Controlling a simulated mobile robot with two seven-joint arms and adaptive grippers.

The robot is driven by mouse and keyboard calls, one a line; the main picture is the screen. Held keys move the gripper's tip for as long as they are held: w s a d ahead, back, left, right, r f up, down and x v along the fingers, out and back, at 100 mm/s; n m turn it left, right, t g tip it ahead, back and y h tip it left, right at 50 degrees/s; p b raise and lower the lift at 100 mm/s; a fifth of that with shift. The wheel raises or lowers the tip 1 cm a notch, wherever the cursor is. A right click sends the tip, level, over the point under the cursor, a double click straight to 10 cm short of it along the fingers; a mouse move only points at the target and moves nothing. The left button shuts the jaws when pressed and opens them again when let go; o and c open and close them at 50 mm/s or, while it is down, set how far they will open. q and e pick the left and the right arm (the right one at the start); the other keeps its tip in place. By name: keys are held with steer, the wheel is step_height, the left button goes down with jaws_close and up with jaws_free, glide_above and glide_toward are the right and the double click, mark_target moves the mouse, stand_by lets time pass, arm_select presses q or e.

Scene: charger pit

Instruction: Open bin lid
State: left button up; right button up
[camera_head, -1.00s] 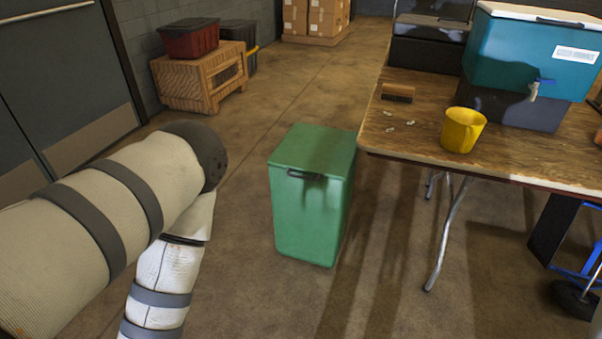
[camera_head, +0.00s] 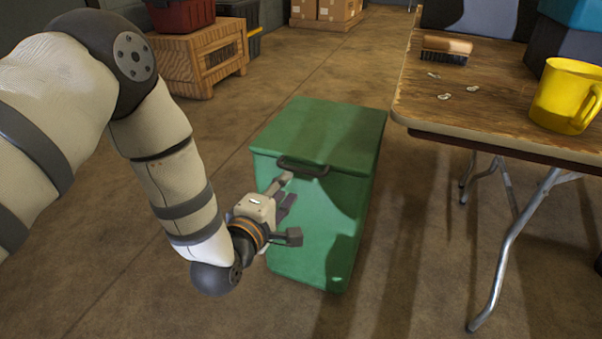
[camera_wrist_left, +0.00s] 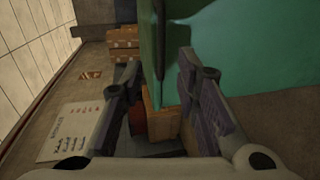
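The green bin (camera_head: 320,225) stands on the floor with its lid (camera_head: 320,132) shut. A dark handle (camera_head: 303,167) sits at the lid's front edge. My left gripper (camera_head: 291,208) is in front of the bin's front face, just below and left of the handle, with its fingers apart and nothing between them. In the left wrist view the two fingers of the gripper (camera_wrist_left: 155,90) are spread, and the green bin (camera_wrist_left: 215,50) fills the upper right. Whether a finger touches the bin is hard to tell. My right gripper is not in view.
A wooden table (camera_head: 470,103) stands to the right of the bin, with a brush (camera_head: 447,50) and a yellow mug (camera_head: 566,95) on it. Its metal legs (camera_head: 515,235) reach the floor near the bin. A wooden crate (camera_head: 200,60) is at the back left.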

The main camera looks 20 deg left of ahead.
mark_target(300, 171)
arm_select(q)
steer(key=b+x, duration=0.3)
steer(key=x, duration=0.7)
steer(key=shift+f, duration=0.1)
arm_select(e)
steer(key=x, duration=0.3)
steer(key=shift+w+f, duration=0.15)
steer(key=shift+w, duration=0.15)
arm_select(q)
jaws_close()
